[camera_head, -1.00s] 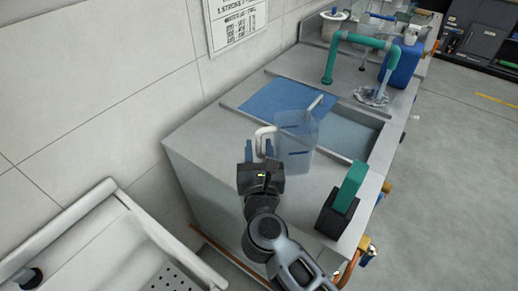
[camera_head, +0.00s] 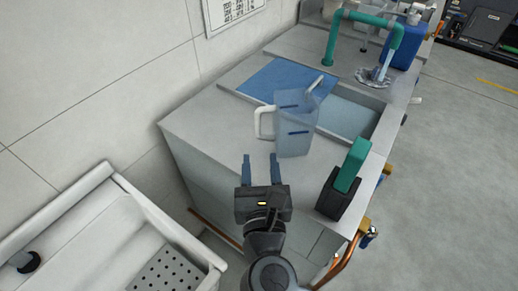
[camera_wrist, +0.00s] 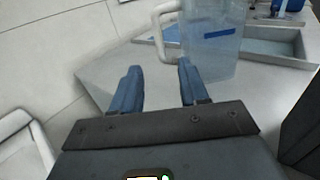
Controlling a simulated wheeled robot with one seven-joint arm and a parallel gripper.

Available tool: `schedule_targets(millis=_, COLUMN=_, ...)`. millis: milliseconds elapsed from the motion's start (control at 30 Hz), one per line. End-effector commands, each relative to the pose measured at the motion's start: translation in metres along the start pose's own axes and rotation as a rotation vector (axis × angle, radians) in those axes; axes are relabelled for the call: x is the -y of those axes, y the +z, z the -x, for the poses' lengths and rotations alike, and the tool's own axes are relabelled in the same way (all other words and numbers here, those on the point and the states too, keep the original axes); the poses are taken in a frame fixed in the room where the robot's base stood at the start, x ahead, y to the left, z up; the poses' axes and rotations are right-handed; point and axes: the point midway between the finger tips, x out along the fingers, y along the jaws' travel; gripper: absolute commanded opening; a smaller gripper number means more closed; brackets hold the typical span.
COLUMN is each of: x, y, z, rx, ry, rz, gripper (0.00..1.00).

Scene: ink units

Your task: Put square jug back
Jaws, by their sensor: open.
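The square jug (camera_head: 296,128) is clear bluish plastic with blue marks and a white handle (camera_head: 263,122) on its left side. It stands upright on the grey counter (camera_head: 205,122), at the near edge of a recessed basin. In the wrist view the jug (camera_wrist: 213,45) is beyond my fingertips, with its handle (camera_wrist: 166,32) ahead of the gap between them. My gripper (camera_head: 260,158) is open and empty, on the near side of the jug and apart from it. Its two blue fingers also show in the wrist view (camera_wrist: 158,70).
A blue panel (camera_head: 280,82) covers part of the basin (camera_head: 352,115) behind the jug. A black block with a green top (camera_head: 344,180) stands right of my gripper. A green pipe (camera_head: 334,40) and blue container are farther back. A white sink (camera_head: 120,225) is at lower left.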

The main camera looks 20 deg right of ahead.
Motion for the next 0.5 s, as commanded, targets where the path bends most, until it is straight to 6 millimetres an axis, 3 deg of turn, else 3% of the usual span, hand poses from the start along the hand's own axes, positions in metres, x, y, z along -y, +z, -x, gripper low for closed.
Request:
schedule_targets(millis=133, x=0.0, y=-0.001, z=0.014, rx=-0.001, ry=0.0, rz=-0.001, gripper=0.44)
schedule_targets(millis=500, x=0.004, y=0.0, z=0.02, rx=0.005, ry=-0.003, rz=0.023, gripper=0.44)
